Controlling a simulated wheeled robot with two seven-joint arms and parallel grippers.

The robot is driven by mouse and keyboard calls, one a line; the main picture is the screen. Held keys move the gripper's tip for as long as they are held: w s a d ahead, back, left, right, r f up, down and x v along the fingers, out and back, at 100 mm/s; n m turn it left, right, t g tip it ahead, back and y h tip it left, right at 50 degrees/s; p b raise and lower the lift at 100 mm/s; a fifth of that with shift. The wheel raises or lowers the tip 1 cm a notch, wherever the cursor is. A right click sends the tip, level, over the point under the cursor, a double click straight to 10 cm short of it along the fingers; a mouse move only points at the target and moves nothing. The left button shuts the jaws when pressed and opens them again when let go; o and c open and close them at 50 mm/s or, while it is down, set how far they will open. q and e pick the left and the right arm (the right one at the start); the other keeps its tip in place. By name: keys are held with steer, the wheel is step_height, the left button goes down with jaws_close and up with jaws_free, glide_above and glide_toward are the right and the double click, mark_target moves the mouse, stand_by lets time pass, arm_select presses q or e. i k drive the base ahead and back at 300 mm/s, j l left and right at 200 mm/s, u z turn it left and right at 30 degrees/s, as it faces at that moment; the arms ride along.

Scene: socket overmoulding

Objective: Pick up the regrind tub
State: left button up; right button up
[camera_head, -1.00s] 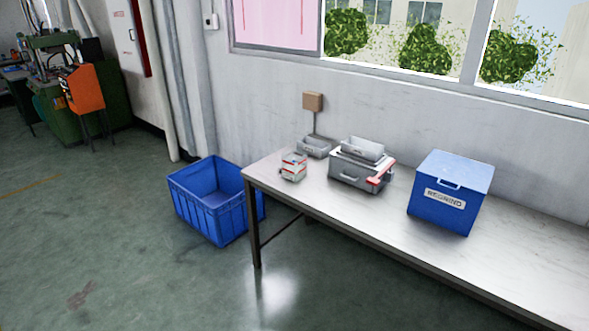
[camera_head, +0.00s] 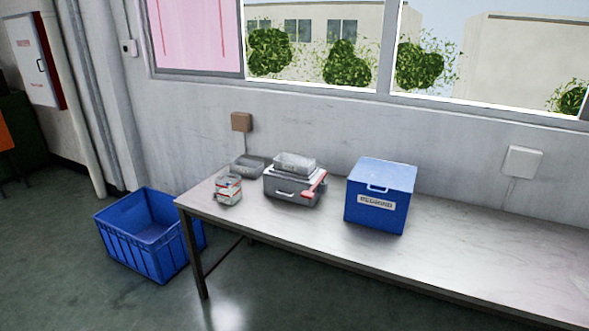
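The regrind tub (camera_head: 374,215) is a blue lidded box with a white label on its front and a pale handle near the lid. It stands upright on the grey-white table (camera_head: 470,258), right of the other items there. Its lid looks shut. Neither of my grippers shows in the head view.
A grey case (camera_head: 291,190) with a tray on top and a red part at its side stands left of the tub. An open blue crate (camera_head: 150,238) is on the floor. The table's right is mostly clear.

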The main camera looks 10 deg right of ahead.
mark_target(228, 187)
steer(key=i+z, duration=0.2)
steer(key=i, duration=0.5)
steer(key=i+z, duration=0.35)
steer(key=i, duration=1.2)
